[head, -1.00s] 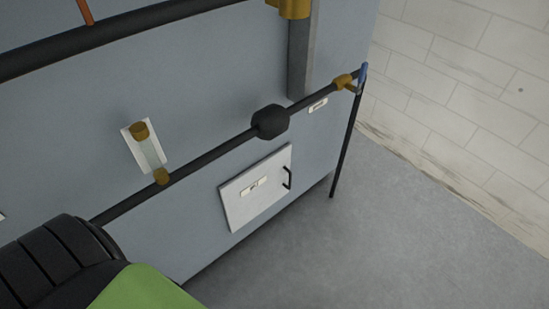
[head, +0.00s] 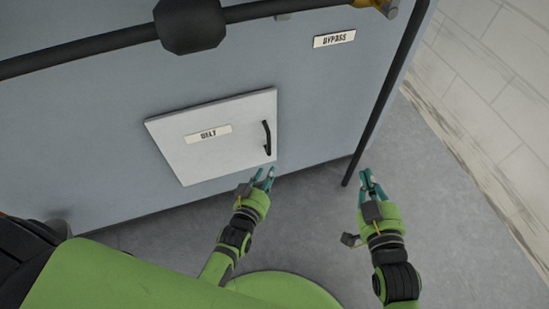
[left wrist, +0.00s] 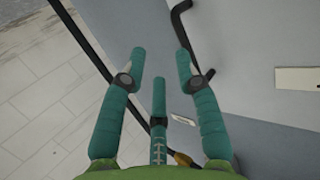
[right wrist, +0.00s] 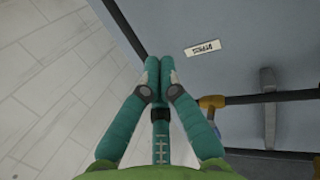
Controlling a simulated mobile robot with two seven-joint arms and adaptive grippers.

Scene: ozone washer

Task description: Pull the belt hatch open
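The belt hatch (head: 225,155) is a white square panel labelled "BELT" (head: 208,134), low on the grey-blue machine. It looks shut, flush with the wall. Its black bar handle (head: 267,137) is upright near the right edge. My left gripper (head: 265,178) is open and empty, just below the handle in the head view. In the left wrist view, the handle (left wrist: 181,28) lies ahead, partly behind the right finger of the left gripper (left wrist: 160,62). Contact cannot be made out. My right gripper (head: 368,180) is off to the right, shut and empty; its fingertips (right wrist: 153,68) meet in the right wrist view.
A thick black pipe (head: 100,48) crosses the machine above the hatch. A "BYPASS" label (head: 334,39) is at upper right. A thin black pole (head: 385,95) stands along the machine's right edge. Grey floor (head: 440,225) is clear there, before a pale tiled wall (head: 495,75).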

